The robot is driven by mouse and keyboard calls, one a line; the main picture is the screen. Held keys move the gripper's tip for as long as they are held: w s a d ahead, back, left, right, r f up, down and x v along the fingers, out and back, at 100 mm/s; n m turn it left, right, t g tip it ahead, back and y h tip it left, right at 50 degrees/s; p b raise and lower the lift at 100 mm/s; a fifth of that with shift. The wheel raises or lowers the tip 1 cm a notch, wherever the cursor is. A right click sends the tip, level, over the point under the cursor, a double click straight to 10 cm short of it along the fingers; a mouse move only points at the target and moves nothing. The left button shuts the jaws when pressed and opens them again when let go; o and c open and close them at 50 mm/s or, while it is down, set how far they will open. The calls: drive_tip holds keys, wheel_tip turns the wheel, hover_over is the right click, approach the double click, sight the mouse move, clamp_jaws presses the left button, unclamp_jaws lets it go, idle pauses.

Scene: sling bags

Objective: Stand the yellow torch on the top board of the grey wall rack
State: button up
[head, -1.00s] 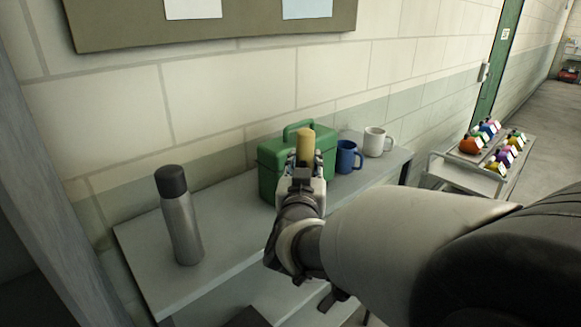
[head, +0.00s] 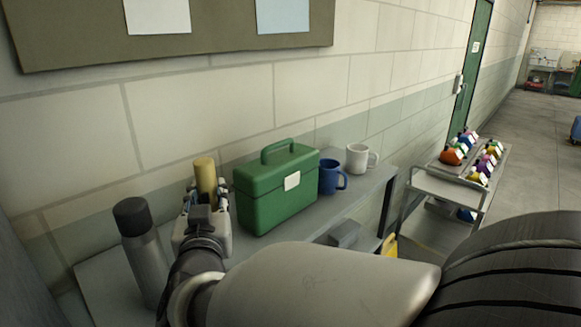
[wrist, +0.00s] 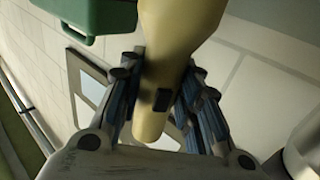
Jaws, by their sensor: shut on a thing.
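The yellow torch (head: 205,172) is upright in my gripper (head: 206,196), which is shut on its body. In the head view it shows between the dark-capped steel flask and the green box. The wrist view shows the torch (wrist: 172,45) between both fingers, its wide end toward the top of the picture. The grey wall rack's top board (head: 362,190) runs along the wall. My gripper and arm hide the board under the torch, so I cannot tell whether the torch touches it.
The steel flask (head: 146,262) stands close on the left. The green box (head: 272,200) is close on the right, then a blue mug (head: 329,178) and a white mug (head: 357,158). A cart (head: 440,185) with several colourful bags stands further right.

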drive_tip(key=shift+f+b, duration=0.9)
drive_tip(key=shift+f, duration=2.95)
drive_tip(key=shift+f, duration=0.25)
drive_tip(key=o, duration=1.2)
drive_tip(key=shift+r, duration=0.25)
